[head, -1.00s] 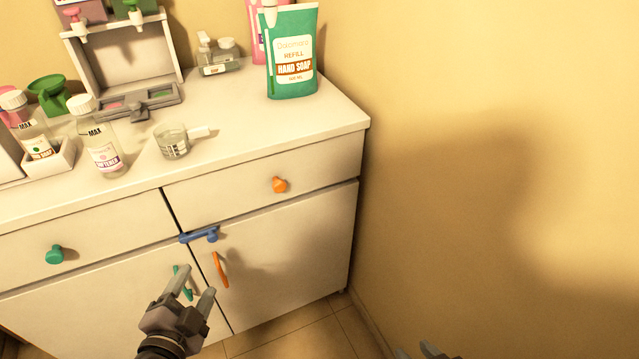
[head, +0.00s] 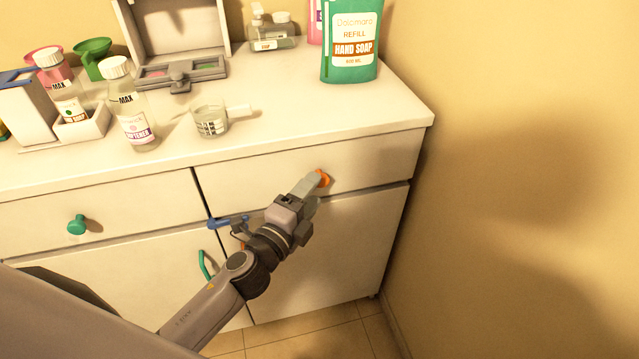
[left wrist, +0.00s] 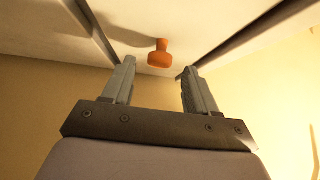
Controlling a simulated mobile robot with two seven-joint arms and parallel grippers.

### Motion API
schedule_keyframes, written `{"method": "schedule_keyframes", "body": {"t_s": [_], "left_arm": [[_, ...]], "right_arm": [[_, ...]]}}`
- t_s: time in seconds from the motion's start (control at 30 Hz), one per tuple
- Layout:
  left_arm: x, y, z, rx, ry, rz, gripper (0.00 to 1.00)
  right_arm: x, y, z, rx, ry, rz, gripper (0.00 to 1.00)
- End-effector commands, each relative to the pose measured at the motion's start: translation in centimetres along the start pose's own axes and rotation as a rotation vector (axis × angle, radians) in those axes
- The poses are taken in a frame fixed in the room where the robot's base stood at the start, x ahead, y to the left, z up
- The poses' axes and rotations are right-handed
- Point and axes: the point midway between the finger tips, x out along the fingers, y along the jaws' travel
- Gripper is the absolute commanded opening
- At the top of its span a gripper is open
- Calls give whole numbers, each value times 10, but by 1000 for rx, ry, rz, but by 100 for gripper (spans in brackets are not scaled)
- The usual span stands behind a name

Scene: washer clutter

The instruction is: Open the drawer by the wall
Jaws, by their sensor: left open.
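The drawer by the wall (head: 370,160) is the right-hand one under the countertop, and it is shut. Its orange knob (head: 323,178) is partly hidden behind my left gripper (head: 313,182) in the head view. In the left wrist view the orange knob (left wrist: 158,53) stands beyond and roughly between the two open fingertips of the left gripper (left wrist: 153,68). The fingers hold nothing, and the knob seems just ahead of the tips. I cannot tell whether a finger touches it. My right gripper is not in view.
A blue latch (head: 228,222) sits below the drawer, near the green door handle (head: 205,265). The left drawer has a green knob (head: 76,225). Bottles, a measuring cup (head: 211,120) and a hand soap refill (head: 350,45) stand on the countertop. The wall (head: 520,150) is close on the right.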

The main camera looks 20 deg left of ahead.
Motion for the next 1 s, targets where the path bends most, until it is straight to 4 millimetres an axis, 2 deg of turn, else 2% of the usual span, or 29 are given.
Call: {"method": "schedule_keyframes", "body": {"t_s": [0.1, 0.3, 0.63, 0.8, 0.83, 1.0], "left_arm": [[15, 0, 0, -1, 0, -1, 58], [30, 0, 0, -1, 0, 0, 58], [32, 0, 0, -2, 0, 1, 58], [32, 0, 0, -2, 0, 1, 3], [32, 0, 0, -2, 0, 1, 0], [31, 0, 0, -2, 0, 1, 0]], "right_arm": [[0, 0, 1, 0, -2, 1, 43], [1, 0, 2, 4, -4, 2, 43], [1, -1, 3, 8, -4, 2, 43], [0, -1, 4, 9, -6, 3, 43], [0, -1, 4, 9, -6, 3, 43], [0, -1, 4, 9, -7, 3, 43]]}}
